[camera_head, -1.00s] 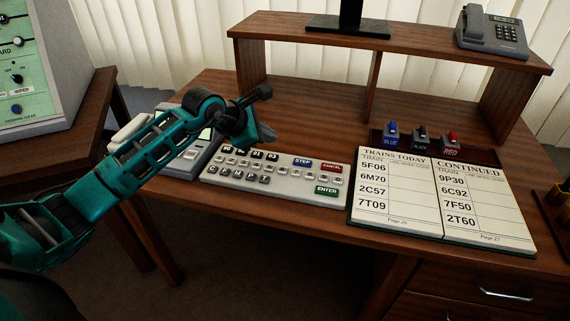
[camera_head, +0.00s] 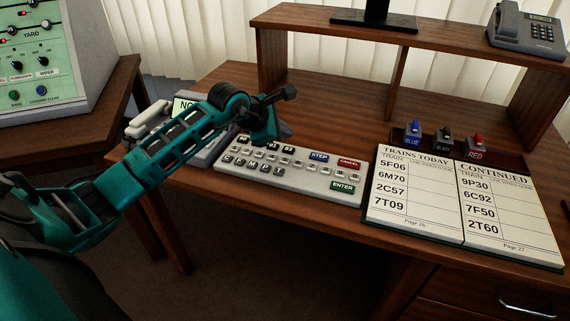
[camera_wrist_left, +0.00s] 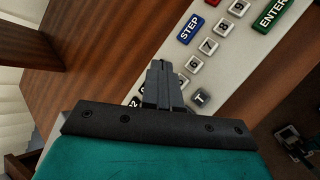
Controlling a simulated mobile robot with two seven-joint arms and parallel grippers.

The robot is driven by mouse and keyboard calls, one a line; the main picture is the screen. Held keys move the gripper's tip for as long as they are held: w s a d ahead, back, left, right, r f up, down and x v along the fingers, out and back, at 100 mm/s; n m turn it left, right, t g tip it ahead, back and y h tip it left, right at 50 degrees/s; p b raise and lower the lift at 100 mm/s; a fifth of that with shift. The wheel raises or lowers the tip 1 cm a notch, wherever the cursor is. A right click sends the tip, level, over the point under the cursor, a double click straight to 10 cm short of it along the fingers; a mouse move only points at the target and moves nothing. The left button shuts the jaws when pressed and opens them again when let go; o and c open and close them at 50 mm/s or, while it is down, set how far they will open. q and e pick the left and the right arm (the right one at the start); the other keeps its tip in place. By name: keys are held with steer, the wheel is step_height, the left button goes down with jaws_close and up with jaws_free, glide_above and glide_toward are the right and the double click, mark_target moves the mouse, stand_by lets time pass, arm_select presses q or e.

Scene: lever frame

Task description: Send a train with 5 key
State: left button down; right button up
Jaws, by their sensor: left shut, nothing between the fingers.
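The white keyboard (camera_head: 300,183) lies on the desk with rows of small keys, a blue STEP key (camera_head: 319,156), a red CANCEL key (camera_head: 349,164) and a green ENTER key (camera_head: 343,187). My left gripper (camera_head: 266,137) is shut and empty over its upper left part. In the left wrist view the shut fingers (camera_wrist_left: 158,68) lie over the number row, beside the 6 key (camera_wrist_left: 193,64) and the T key (camera_wrist_left: 200,97). The 5 key is not clearly readable near the fingers. My right gripper is not in view.
A grey device with a screen (camera_head: 187,106) stands behind my left arm. An open train book (camera_head: 420,195) lies right of the keyboard, with blue, black and red stamps (camera_head: 445,140) behind it. A shelf (camera_head: 450,50) with a telephone (camera_head: 527,32) stands at the back.

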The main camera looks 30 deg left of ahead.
arm_select(q)
steer(key=b, duration=0.2)
glide_above(283, 161)
step_height(283, 161, down, 4)
steer(key=shift+f, duration=0.1)
steer(key=shift+f+b, duration=0.5)
steer(key=shift+b, duration=0.05)
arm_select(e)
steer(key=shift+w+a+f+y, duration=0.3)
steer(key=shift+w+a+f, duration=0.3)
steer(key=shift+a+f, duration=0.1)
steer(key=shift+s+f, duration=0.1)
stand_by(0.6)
arm_select(q)
steer(key=shift+f, duration=0.15)
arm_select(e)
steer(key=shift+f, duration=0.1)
arm_select(q)
steer(key=shift+f+b, duration=0.25)
steer(key=shift+b, duration=0.15)
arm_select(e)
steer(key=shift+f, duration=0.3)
